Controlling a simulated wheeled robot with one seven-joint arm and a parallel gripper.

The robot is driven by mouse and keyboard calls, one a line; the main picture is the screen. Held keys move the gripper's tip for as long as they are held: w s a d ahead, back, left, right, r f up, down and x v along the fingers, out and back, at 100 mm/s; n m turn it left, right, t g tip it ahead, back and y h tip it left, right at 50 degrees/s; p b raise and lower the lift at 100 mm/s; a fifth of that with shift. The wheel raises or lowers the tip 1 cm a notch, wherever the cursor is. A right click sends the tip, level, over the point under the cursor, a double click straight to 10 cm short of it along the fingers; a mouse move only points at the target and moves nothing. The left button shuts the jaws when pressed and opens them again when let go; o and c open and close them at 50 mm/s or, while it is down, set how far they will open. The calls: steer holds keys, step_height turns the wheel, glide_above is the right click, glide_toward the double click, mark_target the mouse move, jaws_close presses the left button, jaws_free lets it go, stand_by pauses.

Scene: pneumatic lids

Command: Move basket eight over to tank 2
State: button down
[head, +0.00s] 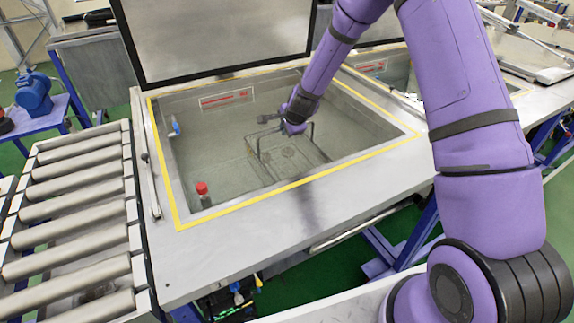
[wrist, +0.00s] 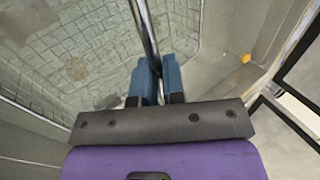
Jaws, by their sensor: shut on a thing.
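A wire mesh basket (head: 266,163) is inside the open, yellow-edged tank (head: 190,215); no number on it is readable. Its mesh fills the left of the wrist view (wrist: 60,60). My gripper (head: 284,121) reaches down into the tank at the basket's raised handle (head: 313,131). In the wrist view, the blue fingers of my gripper (wrist: 157,72) are shut on the handle bar (wrist: 146,35). I cannot tell whether the basket touches the tank floor. The tank labels are too small to read.
The tank's dark-framed lid (head: 215,35) stands open behind. A roller conveyor (head: 75,200) runs along the left. A red-capped fitting (head: 203,192) and a blue one (head: 175,126) sit at the tank's left wall. Another open tank (head: 392,68) is to the right, partly behind my arm.

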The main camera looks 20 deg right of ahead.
steer(key=shift+w+r, duration=0.1)
steer(key=shift+r, duration=0.05)
step_height(320, 180, up, 22)
steer(key=shift+f, duration=0.2)
stand_by(2.4)
stand_by(4.3)
